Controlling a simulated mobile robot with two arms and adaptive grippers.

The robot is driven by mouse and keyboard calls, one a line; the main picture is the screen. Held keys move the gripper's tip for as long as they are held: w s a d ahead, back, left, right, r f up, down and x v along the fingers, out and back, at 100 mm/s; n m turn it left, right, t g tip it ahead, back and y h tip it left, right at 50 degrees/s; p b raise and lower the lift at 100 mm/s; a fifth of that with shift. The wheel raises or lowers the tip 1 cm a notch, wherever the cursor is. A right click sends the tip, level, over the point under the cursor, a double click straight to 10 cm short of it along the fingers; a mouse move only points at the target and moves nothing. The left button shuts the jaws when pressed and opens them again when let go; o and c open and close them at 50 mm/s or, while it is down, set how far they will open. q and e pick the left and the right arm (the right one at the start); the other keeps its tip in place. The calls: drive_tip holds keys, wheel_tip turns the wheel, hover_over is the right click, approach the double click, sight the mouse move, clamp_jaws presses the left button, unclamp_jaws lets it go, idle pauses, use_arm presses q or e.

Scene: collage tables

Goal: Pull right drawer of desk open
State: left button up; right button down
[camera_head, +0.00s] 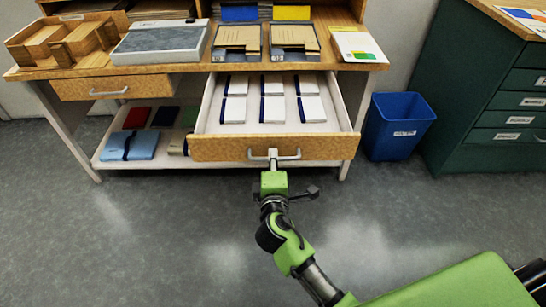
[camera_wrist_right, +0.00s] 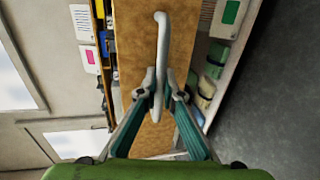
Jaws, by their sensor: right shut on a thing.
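The desk (camera_head: 130,72) has a right drawer (camera_head: 225,149) that stands pulled out, with white, dark-banded notebooks (camera_head: 274,108) lying inside. Its grey bar handle (camera_head: 289,157) is on the wooden front. The left drawer (camera_head: 75,88) of the desk is shut. My left gripper is not in view.
A blue bin (camera_head: 397,126) stands right of the desk, with a green cabinet (camera_head: 470,90) beyond it. Trays, a grey box (camera_head: 160,42) and folders (camera_head: 238,42) lie on the desktop. A lower shelf (camera_head: 110,162) holds several books. The grey floor in front is clear.

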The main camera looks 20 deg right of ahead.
drive_tip(key=c, duration=2.5)
unclamp_jaws()
drive_tip(key=v, duration=1.2)
drive_tip(key=shift+f, duration=0.1)
